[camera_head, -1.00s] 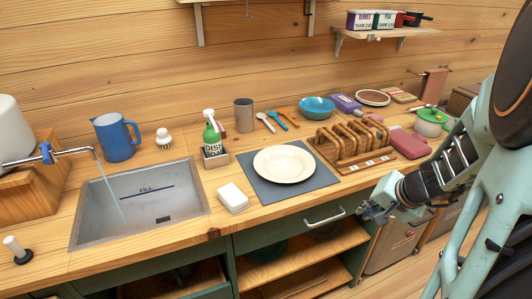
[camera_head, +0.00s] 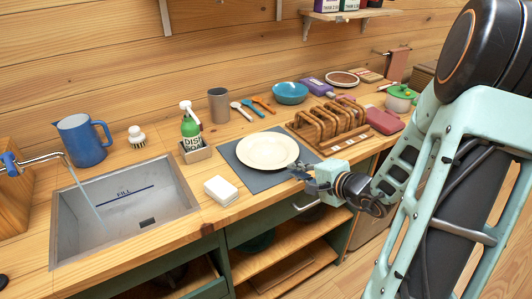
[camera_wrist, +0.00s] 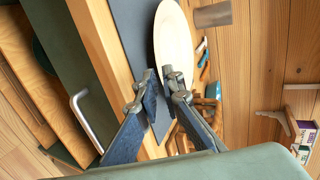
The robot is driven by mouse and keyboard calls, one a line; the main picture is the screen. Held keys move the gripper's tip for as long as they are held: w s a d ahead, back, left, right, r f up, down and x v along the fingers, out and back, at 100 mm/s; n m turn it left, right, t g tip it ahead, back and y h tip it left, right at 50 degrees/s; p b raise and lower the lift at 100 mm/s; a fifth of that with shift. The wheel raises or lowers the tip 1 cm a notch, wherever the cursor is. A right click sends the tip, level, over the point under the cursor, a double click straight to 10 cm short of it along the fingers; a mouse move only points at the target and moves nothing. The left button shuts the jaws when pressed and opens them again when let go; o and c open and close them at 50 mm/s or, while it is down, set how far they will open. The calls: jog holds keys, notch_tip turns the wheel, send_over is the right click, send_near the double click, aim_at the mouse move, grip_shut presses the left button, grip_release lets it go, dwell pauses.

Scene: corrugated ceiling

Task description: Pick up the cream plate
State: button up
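The cream plate (camera_head: 267,151) lies flat on a dark grey mat (camera_head: 243,178) on the wooden counter, right of the sink. My gripper (camera_head: 299,172) is at the right front edge of the mat, close to the plate's right rim. In the wrist view the plate (camera_wrist: 174,45) lies beyond the fingertips, and my gripper (camera_wrist: 161,78) has its two fingers apart with nothing seen between them. The fingers are open. In the wrist view they hide the plate's near edge. I cannot tell whether a fingertip touches the rim.
A wooden rack (camera_head: 330,127) stands right of the plate. A white block (camera_head: 221,190) lies to the left, near a soap bottle (camera_head: 191,131) in a caddy. The sink (camera_head: 124,205) has running water. A drawer handle (camera_wrist: 88,118) sits below the counter edge.

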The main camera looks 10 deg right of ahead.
aim_at(283, 174)
jog(key=shift+p+x, duration=0.35)
jog(key=shift+x, duration=2.95)
jog(key=shift+s, duration=0.1)
grip_shut()
